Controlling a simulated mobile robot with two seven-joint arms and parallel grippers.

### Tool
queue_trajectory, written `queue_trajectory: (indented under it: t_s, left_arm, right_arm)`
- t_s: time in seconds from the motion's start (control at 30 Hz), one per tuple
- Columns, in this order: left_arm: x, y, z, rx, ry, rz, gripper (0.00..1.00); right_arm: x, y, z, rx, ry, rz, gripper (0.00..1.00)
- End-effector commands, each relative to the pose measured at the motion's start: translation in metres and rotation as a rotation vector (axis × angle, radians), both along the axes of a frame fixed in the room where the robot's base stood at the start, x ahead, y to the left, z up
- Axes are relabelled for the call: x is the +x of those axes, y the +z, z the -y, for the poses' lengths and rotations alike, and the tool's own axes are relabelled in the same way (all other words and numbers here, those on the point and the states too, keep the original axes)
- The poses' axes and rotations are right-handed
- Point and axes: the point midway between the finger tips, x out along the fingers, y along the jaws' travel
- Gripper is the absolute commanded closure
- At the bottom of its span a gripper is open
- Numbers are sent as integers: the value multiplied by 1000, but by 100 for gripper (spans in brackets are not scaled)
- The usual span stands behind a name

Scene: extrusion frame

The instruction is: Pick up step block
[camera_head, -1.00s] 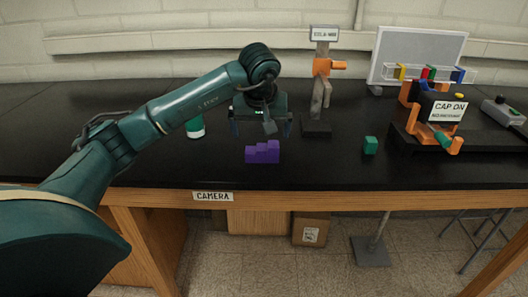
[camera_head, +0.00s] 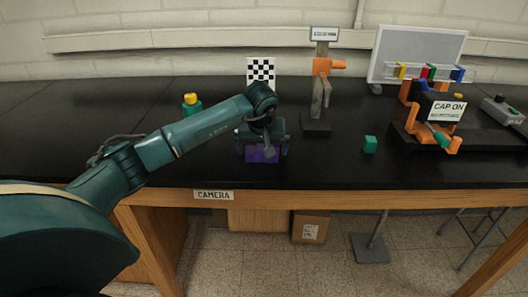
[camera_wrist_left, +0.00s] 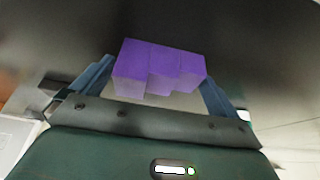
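The purple step block (camera_head: 262,155) stands on the black bench top near its front edge, partly hidden behind my left gripper. My left gripper (camera_head: 262,152) is low over it, pointing down, with one finger on each side of the block. In the left wrist view the stepped block (camera_wrist_left: 158,70) lies between the two blue fingers of the gripper (camera_wrist_left: 155,85). The fingers look spread, and I cannot tell whether either one touches the block. My right gripper is in neither view.
A green cube (camera_head: 370,144) sits to the right on the bench. An orange clamp stand (camera_head: 320,90) and a checkerboard (camera_head: 261,72) stand behind. A green bottle with a yellow cap (camera_head: 191,104) is behind the arm. A "CAP ON" fixture (camera_head: 445,112) is at the right.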

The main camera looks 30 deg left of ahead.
Motion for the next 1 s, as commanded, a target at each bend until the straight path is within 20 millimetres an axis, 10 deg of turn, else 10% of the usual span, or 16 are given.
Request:
queue_trajectory:
  t_s: [0.5,1.0]
  left_arm:
    - [0,1,0,0,0,0,43]
    - [1,43,0,-1,0,7,43]
  right_arm:
    - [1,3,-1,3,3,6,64]
    - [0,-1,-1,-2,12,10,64]
